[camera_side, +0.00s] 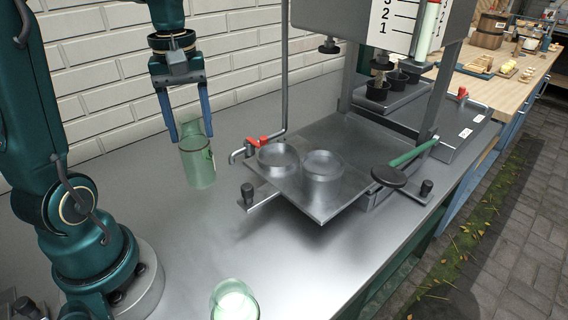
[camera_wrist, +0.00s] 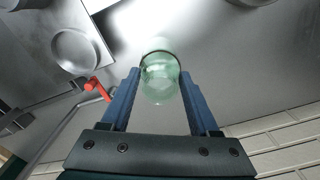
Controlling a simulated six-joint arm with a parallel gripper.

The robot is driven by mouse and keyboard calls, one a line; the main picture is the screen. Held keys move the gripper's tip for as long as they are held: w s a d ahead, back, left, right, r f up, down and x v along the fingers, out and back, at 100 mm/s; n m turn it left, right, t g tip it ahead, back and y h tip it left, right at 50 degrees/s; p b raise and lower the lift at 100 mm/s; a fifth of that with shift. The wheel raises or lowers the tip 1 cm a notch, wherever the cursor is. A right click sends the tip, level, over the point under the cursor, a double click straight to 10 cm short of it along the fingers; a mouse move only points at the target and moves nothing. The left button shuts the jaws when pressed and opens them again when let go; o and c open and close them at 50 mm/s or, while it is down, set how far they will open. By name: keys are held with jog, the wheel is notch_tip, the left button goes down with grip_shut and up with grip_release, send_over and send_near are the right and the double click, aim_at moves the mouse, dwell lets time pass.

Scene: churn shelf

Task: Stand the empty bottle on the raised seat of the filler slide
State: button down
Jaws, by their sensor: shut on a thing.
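The empty bottle (camera_side: 199,168) is clear green glass and stands upright below my gripper (camera_side: 193,138), left of the filler slide. My gripper's blue fingers are shut on its upper part. From the side I cannot tell whether its base touches the bench. In the wrist view the bottle (camera_wrist: 160,82) lies between the fingertips (camera_wrist: 160,72). One seat (camera_wrist: 75,51) also shows in the wrist view.
A red-handled tap (camera_side: 257,142) on a bent pipe stands between the bottle and the slide. A green-handled lever (camera_side: 408,154) is at the slide's right. Another green bottle (camera_side: 234,302) with white contents stands at the front. The brick wall (camera_side: 110,75) is behind; the middle bench is clear.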

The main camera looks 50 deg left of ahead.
aim_at(196, 149)
jog(key=shift+f, duration=2.65)
jog(key=shift+c, duration=0.6)
grip_release()
